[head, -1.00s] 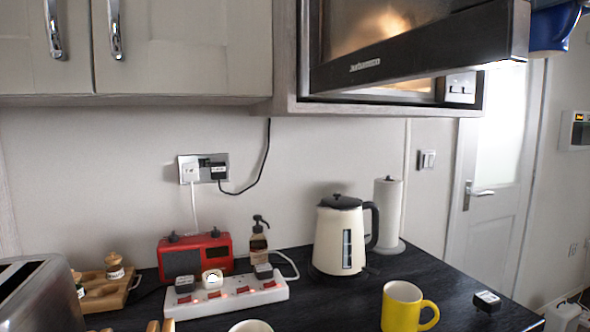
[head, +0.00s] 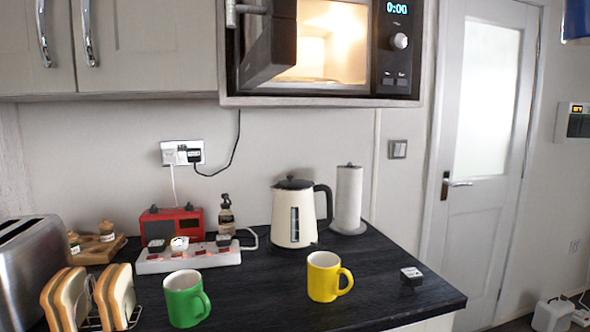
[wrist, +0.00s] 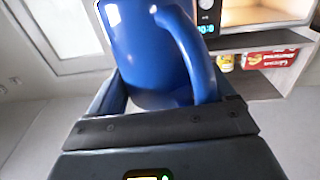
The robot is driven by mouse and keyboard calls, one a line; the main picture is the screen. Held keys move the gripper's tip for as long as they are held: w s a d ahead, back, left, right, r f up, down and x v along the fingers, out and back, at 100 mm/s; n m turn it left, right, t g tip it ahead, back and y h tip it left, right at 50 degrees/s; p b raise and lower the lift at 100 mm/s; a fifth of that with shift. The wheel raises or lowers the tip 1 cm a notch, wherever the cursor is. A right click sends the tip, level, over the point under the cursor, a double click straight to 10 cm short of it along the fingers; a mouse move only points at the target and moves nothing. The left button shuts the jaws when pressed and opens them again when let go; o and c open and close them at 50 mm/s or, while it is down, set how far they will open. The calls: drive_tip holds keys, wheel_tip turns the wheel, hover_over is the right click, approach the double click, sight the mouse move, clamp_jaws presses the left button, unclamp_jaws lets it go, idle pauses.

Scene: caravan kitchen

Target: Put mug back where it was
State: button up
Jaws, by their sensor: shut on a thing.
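A blue mug (wrist: 150,55) fills the upper middle of the wrist view, its handle towards the right. My gripper (wrist: 165,98) is shut on it. A green mug (head: 183,303) and a yellow mug (head: 322,280) stand upright on the counter.
The open microwave door (head: 271,48) sticks out at its left. The dark counter (head: 385,300) holds a kettle (head: 292,222), paper roll (head: 347,200), red radio (head: 172,222), power strip (head: 190,259), toast rack (head: 118,297) and toaster (head: 30,265). The counter's right end is mostly bare.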

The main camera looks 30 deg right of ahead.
drive_tip(key=shift+s+d, duration=0.15)
drive_tip(key=shift+s, duration=0.05)
drive_tip(key=shift+s+f, duration=0.15)
drive_tip(key=shift+s, duration=0.05)
drive_tip(key=shift+w+a+f, duration=0.4)
drive_tip(key=shift+a+f, duration=0.05)
drive_tip(key=shift+f, duration=0.3)
drive_tip(key=w+a+f+n+y, duration=0.2)
drive_tip(key=w+a+f, duration=0.4)
drive_tip(key=a+f, duration=0.8)
drive_tip(key=w+a+f+n+y, duration=0.2)
drive_tip(key=w+a+f+y, duration=0.3)
drive_tip(key=a+f, duration=0.9)
drive_tip(key=w+a+f+n+y, duration=0.2)
drive_tip(key=w+a+f, duration=0.7)
drive_tip(key=f, duration=2.7)
drive_tip(key=a+y, duration=0.1)
drive_tip(key=a, duration=0.4)
drive_tip(key=shift+f+n, duration=0.25)
drive_tip(key=shift+n, duration=0.15)
drive_tip(key=shift+a, duration=0.1)
